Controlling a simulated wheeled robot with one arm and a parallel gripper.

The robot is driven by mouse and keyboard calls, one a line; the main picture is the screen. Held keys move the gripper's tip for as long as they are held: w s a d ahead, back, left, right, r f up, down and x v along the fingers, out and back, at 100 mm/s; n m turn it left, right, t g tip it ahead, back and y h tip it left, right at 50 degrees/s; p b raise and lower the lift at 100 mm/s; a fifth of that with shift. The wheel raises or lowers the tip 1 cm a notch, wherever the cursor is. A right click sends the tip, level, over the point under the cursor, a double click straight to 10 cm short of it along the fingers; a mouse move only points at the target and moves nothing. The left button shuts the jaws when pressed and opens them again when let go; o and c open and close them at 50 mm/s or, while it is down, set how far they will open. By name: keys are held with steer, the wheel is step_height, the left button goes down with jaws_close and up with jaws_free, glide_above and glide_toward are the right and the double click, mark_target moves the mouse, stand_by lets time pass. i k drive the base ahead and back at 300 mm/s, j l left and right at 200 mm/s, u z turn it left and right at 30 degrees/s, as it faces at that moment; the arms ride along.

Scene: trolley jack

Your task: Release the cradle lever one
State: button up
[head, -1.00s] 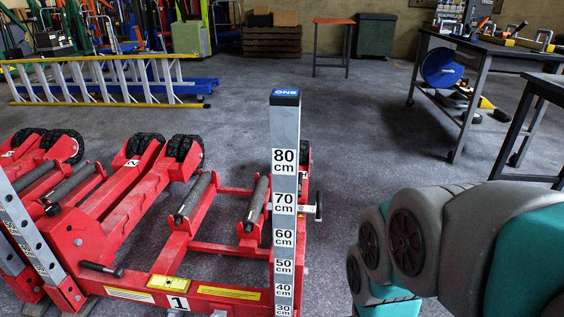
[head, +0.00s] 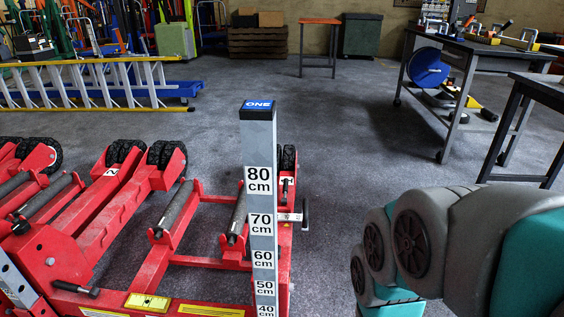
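A red trolley jack (head: 118,222) stands on the floor at left and centre, with black rollers and wheels. A grey upright post (head: 259,150) has a blue cap marked ONE (head: 258,105) and a scale in centimetres. A black-gripped handle (head: 75,288) sticks out at the lower left of the frame. I cannot tell for sure which of these is cradle lever one. My gripper is out of view; only my grey and teal arm shows at right.
A yellow and grey ladder (head: 95,84) lies behind the jack. Dark workbenches (head: 470,50) with tools stand at the right. A small orange-topped table (head: 332,22) is at the back. The floor (head: 350,130) between jack and benches is clear.

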mark_target(286, 181)
steer(key=i+l, duration=0.35)
steer(key=i, duration=0.15)
steer(key=i+l, duration=0.4)
steer(key=i+l+z, duration=0.1)
steer(key=i+l, duration=0.25)
steer(key=i, duration=0.2)
steer(key=i+l, duration=0.35)
steer(key=i, duration=0.15)
